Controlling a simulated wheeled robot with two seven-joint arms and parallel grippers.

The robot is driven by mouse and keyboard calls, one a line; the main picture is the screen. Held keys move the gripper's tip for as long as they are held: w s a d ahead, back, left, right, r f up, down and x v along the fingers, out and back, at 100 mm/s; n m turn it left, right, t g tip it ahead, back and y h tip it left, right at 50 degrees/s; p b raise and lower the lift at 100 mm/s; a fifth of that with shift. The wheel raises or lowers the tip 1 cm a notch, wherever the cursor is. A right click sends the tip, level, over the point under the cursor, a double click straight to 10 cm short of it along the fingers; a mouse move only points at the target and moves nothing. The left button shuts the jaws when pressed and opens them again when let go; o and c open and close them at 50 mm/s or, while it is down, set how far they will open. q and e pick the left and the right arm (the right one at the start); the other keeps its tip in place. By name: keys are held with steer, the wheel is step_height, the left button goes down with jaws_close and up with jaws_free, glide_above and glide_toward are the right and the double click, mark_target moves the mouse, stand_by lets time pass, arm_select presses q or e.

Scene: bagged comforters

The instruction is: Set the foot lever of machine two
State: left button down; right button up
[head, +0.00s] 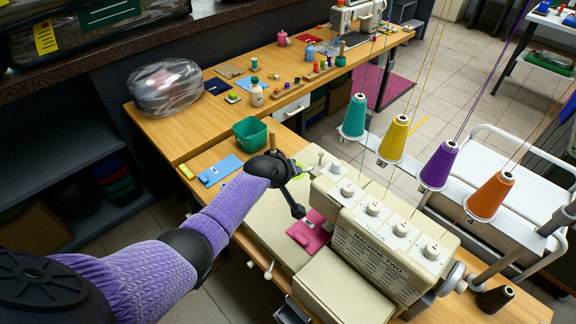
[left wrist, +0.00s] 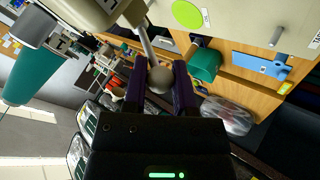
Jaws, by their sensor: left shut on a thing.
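Machine two (head: 372,225) is a cream overlock machine with "MACHINE TWO" on its front and several dials on top. My left gripper (head: 303,187) is at the machine's left side, near its upper edge. In the left wrist view, my left gripper (left wrist: 160,88) is shut on a metal lever with a round ball end (left wrist: 160,79). The lever's rod runs up to the cream machine body (left wrist: 95,12). In the head view the gripper mostly hides the lever. I cannot tell the lever's exact setting. My right gripper is not clearly seen.
Teal, yellow, purple and orange thread cones (head: 437,165) stand behind the machine with threads running up. A bagged comforter (head: 166,87) sits at the table's far left.

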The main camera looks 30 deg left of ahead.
arm_select(q)
steer(key=shift+w+d+r+g, duration=0.1)
steer(key=shift+w+r+g, duration=0.3)
steer(key=shift+g, duration=0.3)
steer(key=shift+d+r+g+y+p, duration=0.1)
steer(key=shift+r+g+y+p, duration=0.1)
steer(key=shift+g+y+p, duration=0.15)
steer(key=shift+w+r+g, duration=0.1)
steer(key=shift+w+g, duration=0.05)
steer(key=shift+g, duration=0.1)
arm_select(e)
steer(key=shift+w+a+r, duration=0.1)
steer(key=shift+a+r, duration=0.2)
steer(key=shift+r, duration=0.3)
steer(key=shift+d, duration=0.35)
